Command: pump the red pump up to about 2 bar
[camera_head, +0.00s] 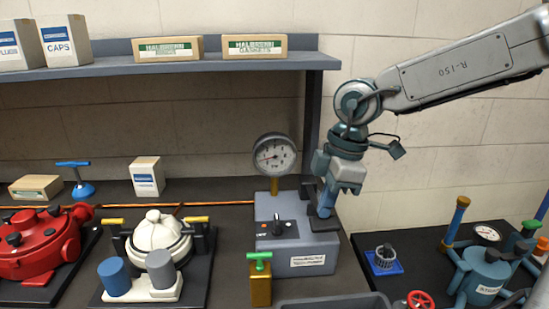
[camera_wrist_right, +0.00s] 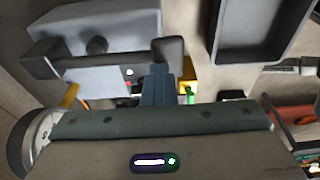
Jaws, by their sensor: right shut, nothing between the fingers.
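A red machine (camera_head: 35,242) with black knobs sits at the far left on a dark plate; it is the large red thing in view, cut by the picture edge. A grey box (camera_head: 298,255) with a black knob and a label stands mid-bench. My right gripper (camera_head: 324,205) is shut and empty, pointing down at a black lever (camera_head: 323,222) on the box's right side. Its fingers (camera_wrist_right: 160,82) meet together beside the black lever (camera_wrist_right: 165,50) in the wrist view; contact is unclear.
A white pump-like unit (camera_head: 160,235) with yellow handles stands left of the box. A brass block (camera_head: 260,288) with a green T-handle and a grey tray (camera_head: 338,301) are in front. A teal vessel (camera_head: 485,270) stands right. A shelf (camera_head: 110,68) with boxes hangs behind.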

